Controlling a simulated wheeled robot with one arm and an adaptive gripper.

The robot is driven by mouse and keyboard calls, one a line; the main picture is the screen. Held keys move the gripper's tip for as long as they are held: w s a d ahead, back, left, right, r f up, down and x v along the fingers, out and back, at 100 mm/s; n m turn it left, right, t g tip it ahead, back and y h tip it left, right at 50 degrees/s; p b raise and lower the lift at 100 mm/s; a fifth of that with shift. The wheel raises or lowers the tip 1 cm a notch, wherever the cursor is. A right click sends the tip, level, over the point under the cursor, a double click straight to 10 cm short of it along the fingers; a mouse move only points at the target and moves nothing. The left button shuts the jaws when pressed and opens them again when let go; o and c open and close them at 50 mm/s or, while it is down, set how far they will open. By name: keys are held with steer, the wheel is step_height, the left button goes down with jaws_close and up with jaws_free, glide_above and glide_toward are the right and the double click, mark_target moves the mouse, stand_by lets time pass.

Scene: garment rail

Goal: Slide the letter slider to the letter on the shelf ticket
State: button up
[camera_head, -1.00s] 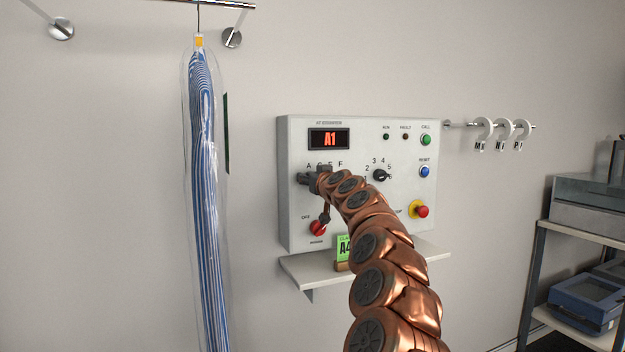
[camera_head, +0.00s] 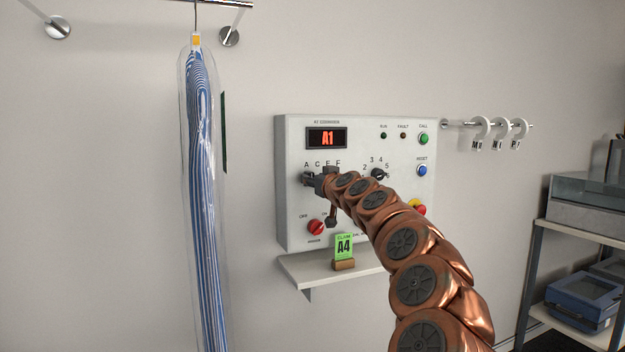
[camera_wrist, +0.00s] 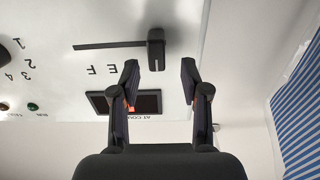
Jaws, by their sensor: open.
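The letter slider's dark knob (camera_wrist: 156,48) sits at one end of its black slot (camera_wrist: 105,45) in the upside-down wrist view. In the head view the letters A, C, E, F run above the slot, and my gripper covers most of the knob below A. My gripper (camera_wrist: 159,75) is open; its two fingertips are on either side of the knob's near end, and I cannot tell whether they touch it. In the head view my gripper (camera_head: 310,180) is at the panel's left side. The green shelf ticket (camera_head: 344,246) reads A4. The display (camera_head: 327,138) reads A1.
The control panel (camera_head: 292,225) also has a number dial (camera_head: 378,174), a red knob (camera_head: 316,227) and several buttons. A bagged striped garment (camera_head: 203,190) hangs at left.

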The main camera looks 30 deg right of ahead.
steer(key=s+a, duration=0.1)
steer(key=s, duration=0.6)
steer(key=shift+s+a, duration=0.25)
steer(key=shift+s, duration=0.15)
stand_by(0.4)
